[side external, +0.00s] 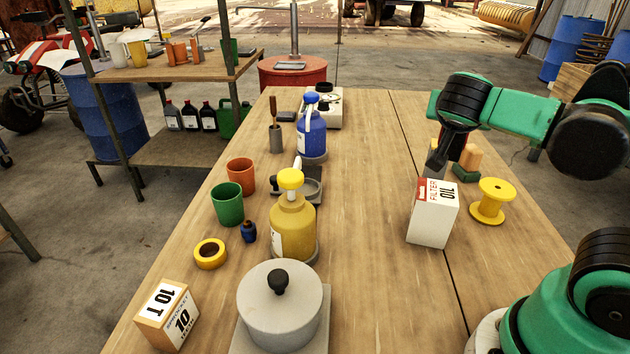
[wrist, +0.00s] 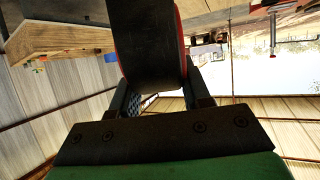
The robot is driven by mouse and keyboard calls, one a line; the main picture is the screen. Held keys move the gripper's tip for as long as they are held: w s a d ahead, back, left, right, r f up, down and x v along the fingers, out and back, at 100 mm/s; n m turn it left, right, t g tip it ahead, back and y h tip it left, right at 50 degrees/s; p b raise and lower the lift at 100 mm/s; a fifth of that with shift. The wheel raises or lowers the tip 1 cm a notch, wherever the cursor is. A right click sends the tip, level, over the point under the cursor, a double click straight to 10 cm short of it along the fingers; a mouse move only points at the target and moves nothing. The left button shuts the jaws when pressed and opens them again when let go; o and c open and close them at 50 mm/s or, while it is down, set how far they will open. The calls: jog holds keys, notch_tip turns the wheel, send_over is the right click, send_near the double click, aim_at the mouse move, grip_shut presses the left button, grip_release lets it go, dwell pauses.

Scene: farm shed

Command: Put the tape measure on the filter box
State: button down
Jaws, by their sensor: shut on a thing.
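My gripper (side external: 438,162) points down at the back edge of the filter box, in the side view. The filter box (side external: 432,222) is a white carton with a red patch and the words FILTER and OIL, standing upright on the bench. In the wrist view, my gripper is shut on a dark, rounded thing with red edges, which I take to be the tape measure (wrist: 150,45). In the side view it is mostly hidden by the fingers. I cannot tell whether it touches the box.
To the left are a yellow bottle (side external: 293,228), a blue bottle (side external: 311,135), a lidded pot (side external: 280,305) and cups. The bench between the bottles and the box is clear.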

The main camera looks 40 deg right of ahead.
jog(key=shift+f, duration=3.75)
jog(key=shift+c, duration=2.1)
grip_release()
jog(key=shift+f, duration=0.1)
